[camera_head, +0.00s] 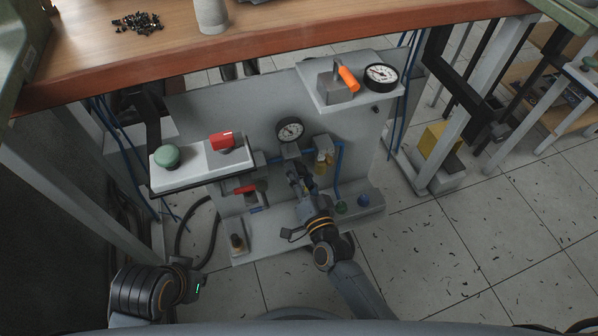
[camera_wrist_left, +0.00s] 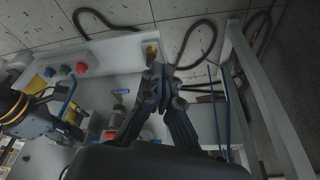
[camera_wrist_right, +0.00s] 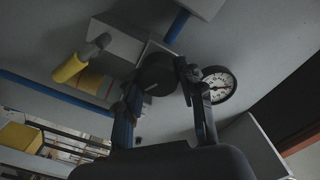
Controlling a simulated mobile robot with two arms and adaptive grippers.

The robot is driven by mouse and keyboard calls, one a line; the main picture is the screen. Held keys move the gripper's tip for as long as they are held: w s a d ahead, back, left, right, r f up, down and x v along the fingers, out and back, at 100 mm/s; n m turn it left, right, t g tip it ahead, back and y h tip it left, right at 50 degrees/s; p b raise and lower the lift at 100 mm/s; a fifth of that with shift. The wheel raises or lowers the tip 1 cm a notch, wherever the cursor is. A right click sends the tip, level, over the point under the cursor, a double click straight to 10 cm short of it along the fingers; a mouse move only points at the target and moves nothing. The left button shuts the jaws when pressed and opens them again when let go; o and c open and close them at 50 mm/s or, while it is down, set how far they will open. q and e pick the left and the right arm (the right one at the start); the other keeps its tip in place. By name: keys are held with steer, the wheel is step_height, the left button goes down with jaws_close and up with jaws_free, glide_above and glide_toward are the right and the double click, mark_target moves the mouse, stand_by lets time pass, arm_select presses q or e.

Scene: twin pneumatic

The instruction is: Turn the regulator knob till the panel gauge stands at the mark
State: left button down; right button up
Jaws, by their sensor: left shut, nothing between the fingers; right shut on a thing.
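The regulator's round black knob (camera_wrist_right: 158,74) sits between the fingers of my right gripper (camera_head: 297,178) in the right wrist view. The gripper is shut on it, and hides the knob in the head view. A round gauge (camera_head: 290,130) with a black rim and white face is on the grey panel (camera_head: 247,112), just above the regulator. A gauge (camera_wrist_right: 217,85) shows right of the fingers in the right wrist view; its needle and mark are too small to read surely. My left gripper (camera_wrist_left: 157,75) is shut and empty, away from the knob.
A shelf at upper right holds an orange-handled valve (camera_head: 348,78) and a second gauge (camera_head: 381,76). A white box at left carries a green button (camera_head: 167,155) and red switch (camera_head: 228,141). Blue tubes (camera_head: 339,170) run beside the regulator.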

steer(key=m, duration=0.6)
steer(key=shift+d+f+b, duration=0.1)
steer(key=shift+f+b, duration=0.05)
steer(key=shift+b, duration=0.25)
arm_select(q)
steer(key=shift+w+d+f+t, duration=0.1)
steer(key=shift+w+d+t, duration=0.15)
steer(key=shift+w, duration=0.4)
steer(key=shift+w+d+t, duration=0.1)
steer(key=shift+w+t, duration=0.25)
steer(key=shift+w, duration=0.25)
arm_select(e)
steer(key=shift+m, duration=1.1)
steer(key=o, duration=1.2)
steer(key=v, duration=1.2)
